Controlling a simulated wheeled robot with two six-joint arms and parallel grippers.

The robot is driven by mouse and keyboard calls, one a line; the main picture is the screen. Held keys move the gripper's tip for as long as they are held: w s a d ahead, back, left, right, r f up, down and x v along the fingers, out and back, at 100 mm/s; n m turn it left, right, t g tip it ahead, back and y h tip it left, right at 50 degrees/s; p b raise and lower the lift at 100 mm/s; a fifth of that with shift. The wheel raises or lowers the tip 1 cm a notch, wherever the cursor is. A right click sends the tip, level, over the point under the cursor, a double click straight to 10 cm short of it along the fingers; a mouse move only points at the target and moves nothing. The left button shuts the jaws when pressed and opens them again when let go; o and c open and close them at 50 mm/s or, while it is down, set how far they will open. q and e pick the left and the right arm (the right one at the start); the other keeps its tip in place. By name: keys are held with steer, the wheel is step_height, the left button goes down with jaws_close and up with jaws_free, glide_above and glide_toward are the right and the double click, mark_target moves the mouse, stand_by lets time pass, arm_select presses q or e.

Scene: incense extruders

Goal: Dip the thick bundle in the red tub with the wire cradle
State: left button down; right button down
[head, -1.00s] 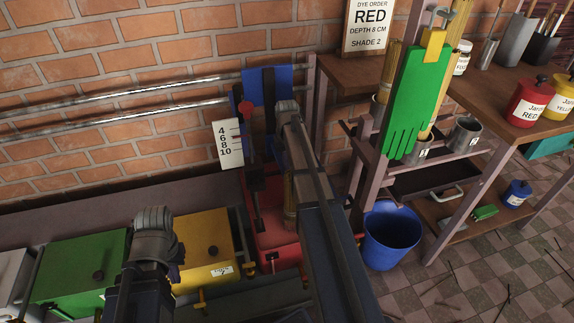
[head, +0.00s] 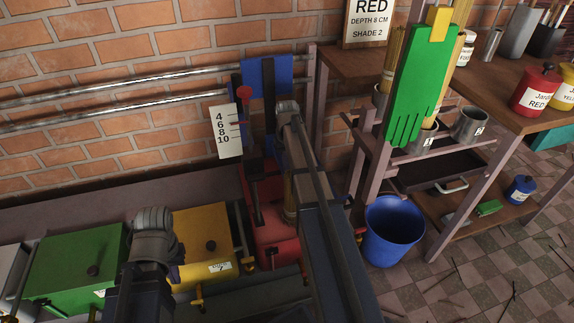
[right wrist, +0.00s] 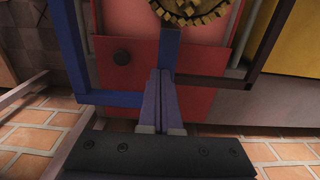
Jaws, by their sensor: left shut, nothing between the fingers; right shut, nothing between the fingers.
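The red tub (head: 277,255) stands right of the yellow tub in the head view, partly behind my right arm. A tan thick bundle (head: 291,205) shows beside that arm, low over the tub; its round, toothed-looking end (right wrist: 195,8) is at the top of the right wrist view. There, my right gripper (right wrist: 163,75) is shut and empty, pointing at a blue post (right wrist: 168,50) below the bundle; contact is unclear. Red panels (right wrist: 140,35) lie behind. I cannot make out the wire cradle for certain. My left gripper (head: 176,273) is shut, over the yellow tub's left side, mostly hidden by its wrist.
Green (head: 75,265) and yellow (head: 205,235) tubs stand left. The sign (head: 370,20) reads red, depth 8 cm. A green glove (head: 415,85) hangs right, above a blue bucket (head: 392,232).

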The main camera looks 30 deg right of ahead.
step_height(320, 180, up, 14)
steer(key=p, duration=1.4)
stand_by(4.7)
